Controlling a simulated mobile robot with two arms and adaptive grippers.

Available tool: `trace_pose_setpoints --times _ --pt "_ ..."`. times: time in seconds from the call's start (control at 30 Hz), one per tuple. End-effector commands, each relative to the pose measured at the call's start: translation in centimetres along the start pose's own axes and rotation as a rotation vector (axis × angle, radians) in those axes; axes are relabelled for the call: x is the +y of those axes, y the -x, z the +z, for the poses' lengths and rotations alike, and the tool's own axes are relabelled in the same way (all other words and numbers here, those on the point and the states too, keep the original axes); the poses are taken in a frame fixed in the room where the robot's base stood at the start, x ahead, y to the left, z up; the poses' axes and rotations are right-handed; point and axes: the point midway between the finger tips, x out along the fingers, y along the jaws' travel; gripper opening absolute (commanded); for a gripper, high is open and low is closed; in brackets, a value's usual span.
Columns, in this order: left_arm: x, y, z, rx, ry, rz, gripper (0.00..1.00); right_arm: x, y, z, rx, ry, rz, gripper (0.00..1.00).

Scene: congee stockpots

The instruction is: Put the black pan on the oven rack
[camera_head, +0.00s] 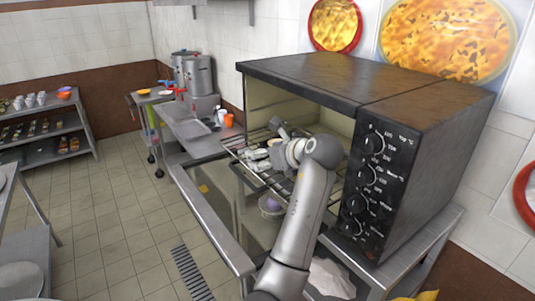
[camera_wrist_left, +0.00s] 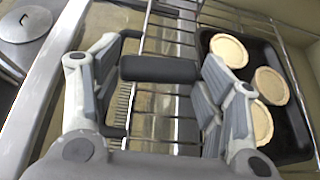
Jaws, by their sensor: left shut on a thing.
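The black pan (camera_wrist_left: 291,95) lies at the right of the left wrist view, with several round pale tarts in it. It appears to rest on the wire oven rack (camera_wrist_left: 178,22). In the head view the pan is not clearly visible behind my arm. The rack (camera_head: 233,143) sticks out of the open oven there. My left gripper (camera_head: 262,152) is over the rack at the oven mouth. I cannot tell what the bar belongs to. My right gripper is not in view.
The oven (camera_head: 420,170) stands on a metal table, its knobs facing front. A bowl with something purple (camera_head: 270,207) sits below the rack. Steel pots (camera_head: 197,75) and an orange cup (camera_head: 228,121) stand on the counter behind.

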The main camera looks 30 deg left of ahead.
Motion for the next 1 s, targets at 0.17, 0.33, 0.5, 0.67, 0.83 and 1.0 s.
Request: trace_pose_setpoints --times 0.17,0.33,0.5,0.67,0.83,1.0 --pt "0.0 0.0 0.2 -0.003 0.003 -0.001 0.24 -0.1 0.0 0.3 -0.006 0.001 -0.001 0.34" --pt "0.0 0.0 0.0 -0.002 0.001 -0.001 0.24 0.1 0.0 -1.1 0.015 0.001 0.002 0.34" --pt "0.0 -0.2 -0.3 0.0 0.0 0.0 0.24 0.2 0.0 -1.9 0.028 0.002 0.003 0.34" --pt "0.0 -0.3 -0.6 0.001 -0.001 0.001 0.24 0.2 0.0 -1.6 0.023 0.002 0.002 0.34" --pt "0.0 -0.3 -0.7 0.003 -0.004 0.002 0.24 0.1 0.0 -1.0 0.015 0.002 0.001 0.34" --pt "0.0 -0.3 -0.6 0.002 -0.003 0.001 0.87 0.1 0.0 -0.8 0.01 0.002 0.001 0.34"
